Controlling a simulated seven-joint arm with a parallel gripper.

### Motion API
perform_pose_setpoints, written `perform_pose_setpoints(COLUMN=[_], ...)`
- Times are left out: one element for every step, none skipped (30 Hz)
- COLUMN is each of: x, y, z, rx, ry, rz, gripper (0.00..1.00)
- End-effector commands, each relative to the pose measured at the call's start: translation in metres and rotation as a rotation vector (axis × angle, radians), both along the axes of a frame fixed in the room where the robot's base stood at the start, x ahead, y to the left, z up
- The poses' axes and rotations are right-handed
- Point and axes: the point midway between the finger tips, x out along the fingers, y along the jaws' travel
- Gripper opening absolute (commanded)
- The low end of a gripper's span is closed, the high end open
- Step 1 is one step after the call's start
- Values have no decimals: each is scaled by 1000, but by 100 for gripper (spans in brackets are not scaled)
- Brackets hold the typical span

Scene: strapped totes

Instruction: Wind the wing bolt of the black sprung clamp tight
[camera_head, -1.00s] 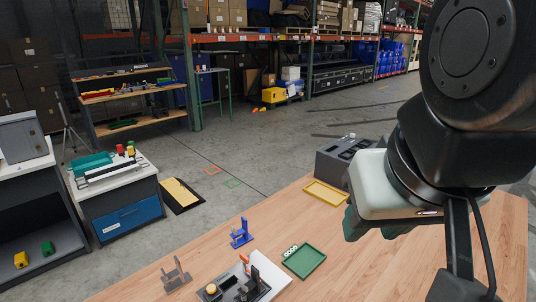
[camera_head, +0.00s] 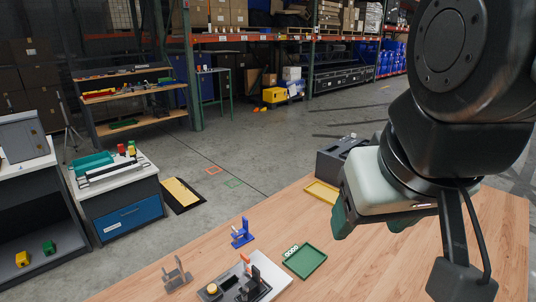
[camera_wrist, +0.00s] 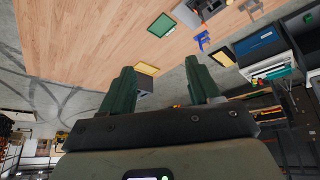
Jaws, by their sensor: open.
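A small black upright part (camera_head: 254,281), which looks like the black sprung clamp, stands on a light plate (camera_head: 273,276) at the table's front edge. Its wing bolt is too small to make out. An orange-tipped piece (camera_head: 245,259) rises beside it. The plate also shows at the top of the wrist view (camera_wrist: 183,14). My gripper (camera_head: 370,222) is high over the right part of the table, well apart from the clamp. Its green fingers are spread with nothing between them in the wrist view (camera_wrist: 160,72).
A blue clamp-like stand (camera_head: 241,235) and a grey one (camera_head: 177,276) stand left of the plate. A green tray (camera_head: 305,273) lies right of it. A yellow tray (camera_head: 320,192) and dark grey box (camera_head: 338,160) are farther back. The table's right part is bare.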

Motion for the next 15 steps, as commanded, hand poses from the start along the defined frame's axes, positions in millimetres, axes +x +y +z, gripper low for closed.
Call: perform_pose_setpoints(x=[9,16,26,35,44,57,66,76,88,97,106,117,125,133,142], y=[3,5,8,12,15,21,26,31,38,43,49,58,64,71,81], z=[-3,-4,-7,-10,-13,-19,-24,-29,-37,-44,-52,-62,-71,-80,-93], rx=[-33,-60,-99,-130,-164,-210,-241,-271,-311,-337,-362,-393,-415,-434,-458], ry=[23,34,54,71,89,111,130,145,165,183,196,215,228,240,255], rz=[55,99,171,231,299,394,469,542,642,720,796,899,977,1056,1163], gripper=[64,64,64,64,64,64,64,64,64,64,64,64,64,64,64])
